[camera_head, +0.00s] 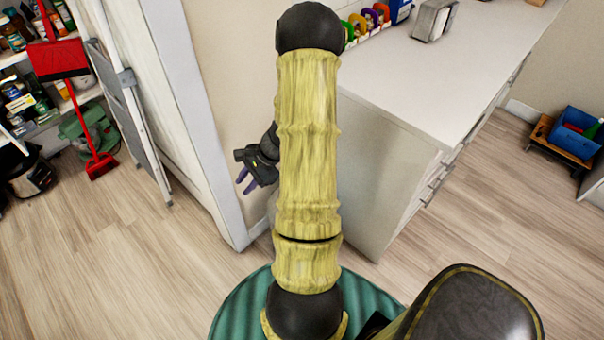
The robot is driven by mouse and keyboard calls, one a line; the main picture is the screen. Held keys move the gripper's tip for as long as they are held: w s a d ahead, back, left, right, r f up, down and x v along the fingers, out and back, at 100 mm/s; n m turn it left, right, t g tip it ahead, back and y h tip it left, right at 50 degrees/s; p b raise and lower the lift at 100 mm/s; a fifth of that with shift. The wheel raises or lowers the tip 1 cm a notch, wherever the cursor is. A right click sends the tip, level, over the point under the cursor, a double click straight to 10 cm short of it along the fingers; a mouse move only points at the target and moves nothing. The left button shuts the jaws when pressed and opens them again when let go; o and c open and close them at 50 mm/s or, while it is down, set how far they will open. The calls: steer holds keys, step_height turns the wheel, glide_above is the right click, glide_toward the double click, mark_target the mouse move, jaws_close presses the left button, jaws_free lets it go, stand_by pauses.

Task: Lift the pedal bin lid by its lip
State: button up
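No pedal bin, lid or lip can be made out. A small pale grey sliver shows at the left edge of my arm, below the gripper, but I cannot tell what it is. My arm covers the floor and wall behind it. My gripper (246,181) is left of the arm, in front of the beige wall near the white door frame. Its two purple fingers point down and left, with a small gap between them. Nothing shows between them.
A white counter (440,70) with drawers stands right of my arm. A grey stepladder (125,80), red broom (98,165) and stocked shelves are at the left. A blue crate (572,132) sits far right. Wood floor (110,270) is clear at left front.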

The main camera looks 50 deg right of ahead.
steer(key=s+a+r+n+g+h, duration=0.1)
steer(key=s+a+r+n+h, duration=0.1)
steer(key=a+r+n, duration=0.5)
steer(key=s+a+r+n+h, duration=0.3)
steer(key=s+a+r+n, duration=0.2)
steer(key=a+n, duration=0.7)
step_height(320, 180, up, 3)
steer(key=shift+s+f+n+g+h, duration=0.1)
steer(key=shift+s+n+g+h, duration=0.05)
steer(key=shift+n+g+h, duration=0.2)
steer(key=shift+d, duration=0.1)
